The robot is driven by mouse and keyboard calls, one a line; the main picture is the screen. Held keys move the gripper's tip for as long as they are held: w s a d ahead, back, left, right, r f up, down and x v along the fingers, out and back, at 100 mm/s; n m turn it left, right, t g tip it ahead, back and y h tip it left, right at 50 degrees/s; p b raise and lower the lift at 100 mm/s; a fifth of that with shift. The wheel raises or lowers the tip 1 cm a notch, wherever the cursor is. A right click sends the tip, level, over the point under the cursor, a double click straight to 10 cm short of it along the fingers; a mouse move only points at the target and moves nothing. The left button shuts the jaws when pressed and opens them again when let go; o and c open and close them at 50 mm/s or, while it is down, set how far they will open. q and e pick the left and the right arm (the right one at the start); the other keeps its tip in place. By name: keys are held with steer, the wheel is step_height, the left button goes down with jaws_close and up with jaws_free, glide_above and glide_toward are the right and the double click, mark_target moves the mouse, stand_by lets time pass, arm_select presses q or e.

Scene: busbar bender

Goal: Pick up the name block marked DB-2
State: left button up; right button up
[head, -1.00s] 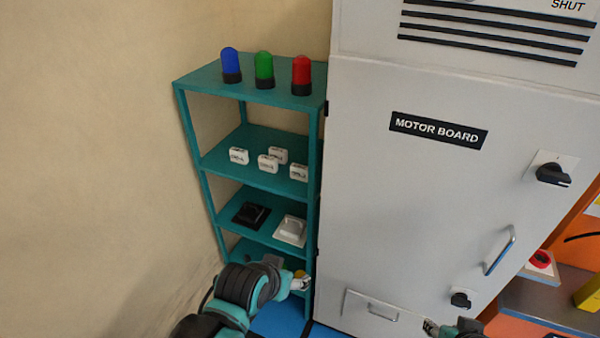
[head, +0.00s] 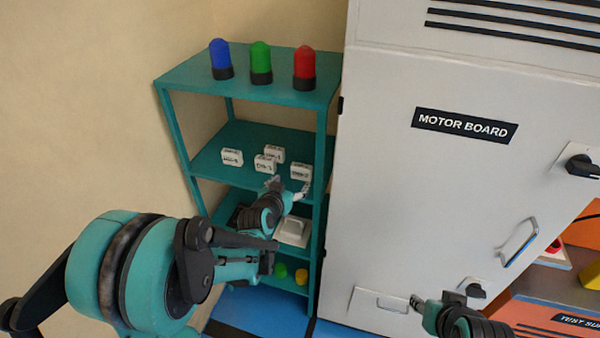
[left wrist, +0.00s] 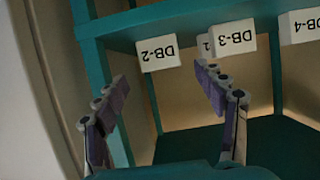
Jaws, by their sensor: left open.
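The name block DB-2 (left wrist: 159,52) is a small white block with black lettering, upside down in the left wrist view. By the order of the blocks, it is the rightmost one (head: 300,171) in the head view, on the shelf's second level. My left gripper (head: 287,186) is open and empty, just in front of and slightly below that block. In the left wrist view, DB-2 shows beyond the gap between the fingertips (left wrist: 161,75), apart from them. My right gripper (head: 418,302) is low by the grey cabinet; its jaw state is unclear.
Block DB-3 (left wrist: 233,37) stands beside DB-2, with DB-4 (left wrist: 302,30) further along and a partly hidden block behind. The teal shelf (head: 180,70) has blue, green and red lamps on top. The cabinet (head: 420,200) stands close on the right.

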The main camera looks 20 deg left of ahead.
mark_target(300, 172)
arm_select(q)
steer(key=b+x, duration=0.1)
steer(key=x, duration=0.3)
steer(key=shift+w+f, duration=0.1)
steer(key=shift+f, duration=0.05)
steer(key=shift+w, duration=0.35)
steer(key=b+x, duration=0.1)
steer(key=x, duration=0.4)
steer(key=shift+d+r+b, duration=0.2)
steer(key=shift+r+b, duration=0.05)
steer(key=shift+b, duration=0.1)
steer(key=shift+r, duration=0.1)
steer(key=shift+c, duration=0.9)
steer(key=c, duration=0.7)
